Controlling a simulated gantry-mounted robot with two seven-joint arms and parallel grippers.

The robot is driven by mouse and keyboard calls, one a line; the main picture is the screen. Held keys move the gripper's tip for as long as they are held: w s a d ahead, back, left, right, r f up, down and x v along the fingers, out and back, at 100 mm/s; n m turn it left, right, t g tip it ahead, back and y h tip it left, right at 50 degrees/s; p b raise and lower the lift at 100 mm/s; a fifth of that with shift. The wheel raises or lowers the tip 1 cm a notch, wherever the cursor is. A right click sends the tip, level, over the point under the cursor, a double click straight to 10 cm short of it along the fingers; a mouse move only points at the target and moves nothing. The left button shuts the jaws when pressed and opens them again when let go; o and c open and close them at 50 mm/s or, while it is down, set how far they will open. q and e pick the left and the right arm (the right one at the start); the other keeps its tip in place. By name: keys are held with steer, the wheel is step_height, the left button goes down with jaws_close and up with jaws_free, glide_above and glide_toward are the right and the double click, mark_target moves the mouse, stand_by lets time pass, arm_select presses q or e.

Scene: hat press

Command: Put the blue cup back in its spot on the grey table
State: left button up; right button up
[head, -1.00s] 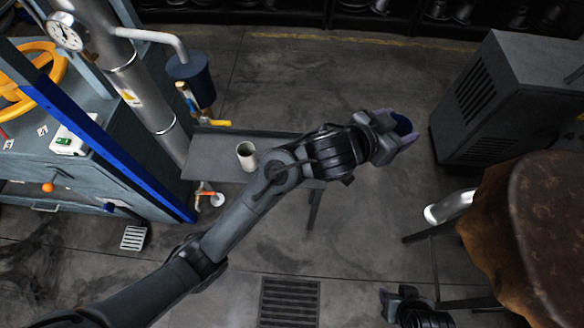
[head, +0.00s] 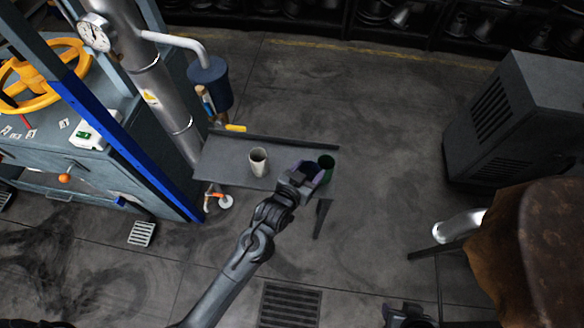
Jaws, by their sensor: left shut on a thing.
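The grey table (head: 222,158) is a narrow shelf-like top beside the press frame. My left gripper (head: 311,173) is over its right end, with purple-grey fingers shut on the blue cup (head: 307,169). The cup is dark blue and mostly hidden by the fingers. I cannot tell whether it touches the table. A dark green cup (head: 326,163) stands at the table's right end, just right of the gripper and partly hidden by it.
A steel pipe with a gauge (head: 95,34) and a blue-grey canister (head: 209,80) rise at the table's left. A yellow-handled tool (head: 235,128) is at its back edge. A grey vented cabinet (head: 515,120) stands at right. A brown leathery object (head: 500,250) fills the lower right.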

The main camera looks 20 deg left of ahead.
arm_select(q)
steer(key=w+a+f+b, duration=0.3)
steer(key=w+a+f, duration=0.3)
steer(key=f, duration=0.3)
steer(key=shift+a+f, duration=0.35)
steer(key=shift+a, duration=0.45)
steer(key=shift+w, duration=0.15)
steer(key=shift+f, duration=0.2)
steer(key=o, duration=1.5)
steer(key=shift+o, duration=0.2)
